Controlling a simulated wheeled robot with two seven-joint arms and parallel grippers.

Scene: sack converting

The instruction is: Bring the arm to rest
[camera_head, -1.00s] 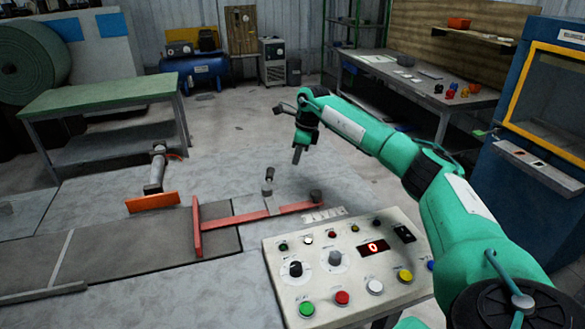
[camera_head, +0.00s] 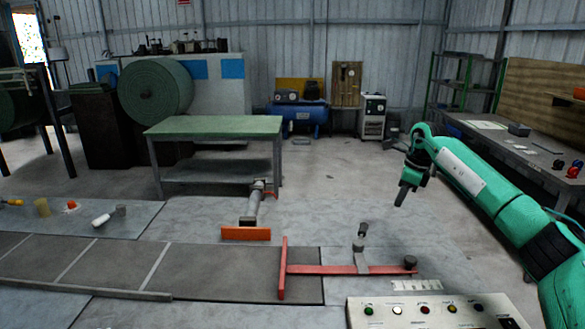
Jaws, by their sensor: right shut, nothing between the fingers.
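My right arm (camera_head: 470,185) is green and comes in from the right edge. My right gripper (camera_head: 401,196) is dark, points down and is shut with nothing in it. It hangs in the air, in the picture above and to the right of a red T-shaped bar (camera_head: 335,269) with a small lever. It appears apart from everything around it. My left gripper is not in view.
A control panel (camera_head: 430,311) with buttons is at the bottom right. A green-topped table (camera_head: 215,127) stands behind an orange-footed tool (camera_head: 246,233). A grey workbench (camera_head: 520,150) is at the right. Open floor (camera_head: 330,175) lies in the middle.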

